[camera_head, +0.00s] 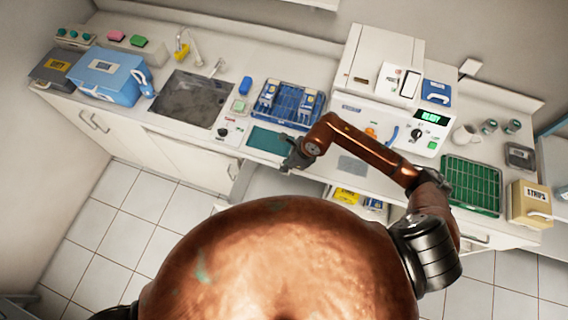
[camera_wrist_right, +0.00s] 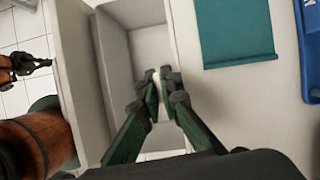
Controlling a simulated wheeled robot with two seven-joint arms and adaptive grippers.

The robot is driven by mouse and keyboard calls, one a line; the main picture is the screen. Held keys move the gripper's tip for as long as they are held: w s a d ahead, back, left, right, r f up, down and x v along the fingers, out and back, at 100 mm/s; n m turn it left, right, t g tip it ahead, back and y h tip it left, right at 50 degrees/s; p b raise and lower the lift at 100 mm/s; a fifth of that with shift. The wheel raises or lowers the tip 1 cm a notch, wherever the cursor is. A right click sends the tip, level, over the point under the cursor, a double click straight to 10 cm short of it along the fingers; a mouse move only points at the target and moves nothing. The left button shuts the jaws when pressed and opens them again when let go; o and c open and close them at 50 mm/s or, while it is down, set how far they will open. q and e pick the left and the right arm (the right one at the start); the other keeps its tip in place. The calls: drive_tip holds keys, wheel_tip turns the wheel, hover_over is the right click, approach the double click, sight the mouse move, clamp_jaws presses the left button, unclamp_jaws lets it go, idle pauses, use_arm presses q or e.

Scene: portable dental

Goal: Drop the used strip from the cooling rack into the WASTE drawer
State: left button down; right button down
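My right gripper (camera_head: 292,160) is over an open white drawer (camera_head: 262,182) below the counter's front edge. In the right wrist view my right gripper (camera_wrist_right: 160,84) has its fingertips close together above the drawer's inside (camera_wrist_right: 152,50). A small pale piece (camera_wrist_right: 157,80), seemingly the strip, shows between the tips, mostly hidden by them. No WASTE label is readable on this drawer. The green wire rack (camera_head: 472,185) stands on the counter at the right. My left gripper (camera_wrist_right: 30,65) shows small at the left edge of the wrist view, its opening unclear.
A second open drawer (camera_head: 360,198) holds yellow and blue items. A teal mat (camera_head: 269,140) lies on the counter near my right gripper. A blue rack (camera_head: 287,103), a machine reading READY (camera_head: 431,117) and a STRIPS box (camera_head: 530,203) stand on the counter.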

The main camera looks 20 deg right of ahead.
drive_tip(key=shift+f, duration=0.3)
drive_tip(key=c, duration=2.1)
unclamp_jaws()
drive_tip(key=shift+r, duration=0.1)
drive_tip(key=shift+d+r, duration=0.15)
drive_tip(key=shift+r, duration=0.1)
drive_tip(key=v, duration=1.1)
drive_tip(key=shift+r, duration=0.2)
